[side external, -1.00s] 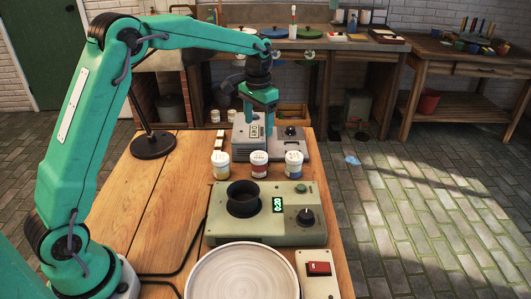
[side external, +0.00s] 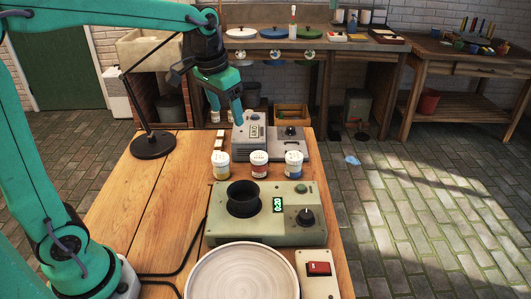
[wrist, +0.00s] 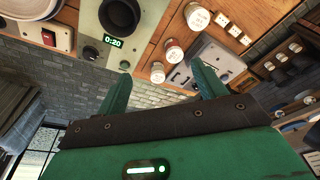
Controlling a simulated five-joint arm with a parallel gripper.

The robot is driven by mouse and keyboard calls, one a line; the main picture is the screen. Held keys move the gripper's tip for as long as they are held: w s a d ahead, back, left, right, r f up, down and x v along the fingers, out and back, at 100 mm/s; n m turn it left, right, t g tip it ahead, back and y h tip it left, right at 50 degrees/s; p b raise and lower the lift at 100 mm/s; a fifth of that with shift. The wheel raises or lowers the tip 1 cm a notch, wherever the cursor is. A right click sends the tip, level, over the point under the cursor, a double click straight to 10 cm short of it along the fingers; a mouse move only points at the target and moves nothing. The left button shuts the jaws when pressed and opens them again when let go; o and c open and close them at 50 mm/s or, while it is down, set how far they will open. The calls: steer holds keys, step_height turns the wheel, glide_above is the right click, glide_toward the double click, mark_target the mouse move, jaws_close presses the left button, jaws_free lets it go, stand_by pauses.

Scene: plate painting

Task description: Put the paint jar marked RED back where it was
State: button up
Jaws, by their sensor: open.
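Three white-lidded paint jars stand upright in a row on the wooden table (side external: 150,205). The middle jar has a red band and looks like the RED one (side external: 259,165); its lid writing is too small to read. A yellow-banded jar (side external: 221,166) stands to its left and a blue-banded jar (side external: 294,165) to its right. In the wrist view the red-banded jar (wrist: 173,50) sits between the others. My gripper (side external: 231,113) is open and empty, raised beyond the row and left of the grey device; its spread fingers also show in the wrist view (wrist: 160,65).
A green machine (side external: 268,229) with a black cup (side external: 243,199) and a display reading 0:20 stands before the jars. A grey labelled device (side external: 289,147) stands behind them. A round plate (side external: 242,279), a red switch (side external: 319,268) and a lamp base (side external: 153,145) are also near.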

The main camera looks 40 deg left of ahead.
steer(key=s+d+f+t, duration=0.2)
steer(key=s+t, duration=0.1)
steer(key=s, duration=1.4)
steer(key=shift+s+n, duration=0.3)
stand_by(0.3)
